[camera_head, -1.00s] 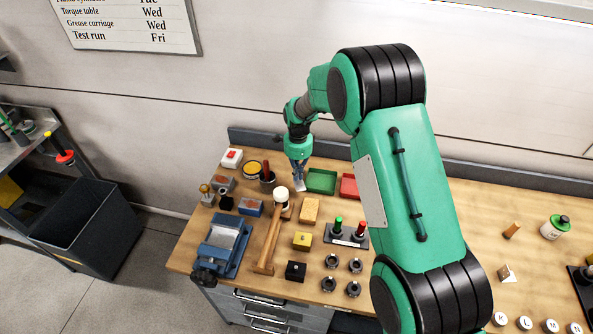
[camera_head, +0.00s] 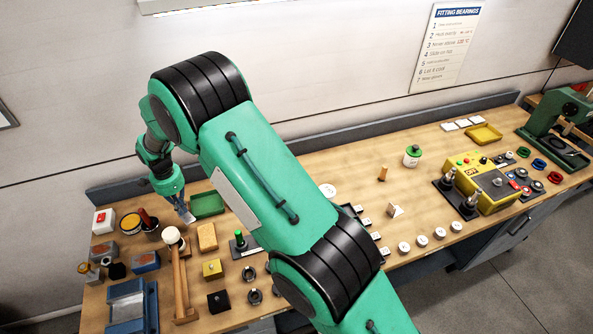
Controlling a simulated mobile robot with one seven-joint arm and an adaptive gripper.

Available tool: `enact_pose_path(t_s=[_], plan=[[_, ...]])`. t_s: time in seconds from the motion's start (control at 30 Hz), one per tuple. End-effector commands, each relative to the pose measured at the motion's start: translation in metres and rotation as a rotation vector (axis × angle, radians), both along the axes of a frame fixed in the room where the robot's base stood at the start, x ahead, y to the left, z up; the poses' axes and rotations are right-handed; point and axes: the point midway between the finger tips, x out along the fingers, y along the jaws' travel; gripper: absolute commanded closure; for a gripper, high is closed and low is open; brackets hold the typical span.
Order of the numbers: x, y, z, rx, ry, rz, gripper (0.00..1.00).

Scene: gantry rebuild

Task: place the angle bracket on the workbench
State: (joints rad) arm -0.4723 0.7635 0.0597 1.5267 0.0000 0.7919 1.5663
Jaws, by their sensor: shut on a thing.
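My gripper (camera_head: 180,203) is at the back left of the workbench (camera_head: 345,165), just left of the green tray. It is shut on a small silvery piece, the angle bracket (camera_head: 188,217), which shows below the fingertips. The bracket is small here, and I cannot tell whether it touches the bench top. My green arm crosses the middle of the view and hides part of the bench.
A vise (camera_head: 132,305) is at front left. A yellow control box (camera_head: 490,185) stands right. The back middle has bare wood.

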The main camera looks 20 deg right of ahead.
Motion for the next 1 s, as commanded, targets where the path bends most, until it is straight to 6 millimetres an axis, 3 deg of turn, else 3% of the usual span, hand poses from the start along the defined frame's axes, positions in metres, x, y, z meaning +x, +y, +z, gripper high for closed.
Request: enact_pose_path(t_s=[0.27,0.57,0.87,1.0], plan=[[0.001,0.000,0.013,0.001,-0.002,0.000,1.00],[0.001,0.001,0.057,0.002,-0.004,0.000,1.00],[0.026,-0.070,0.053,0.000,0.000,-0.052,1.00],[0.040,-0.119,0.053,0.000,-0.001,-0.088,1.00]])
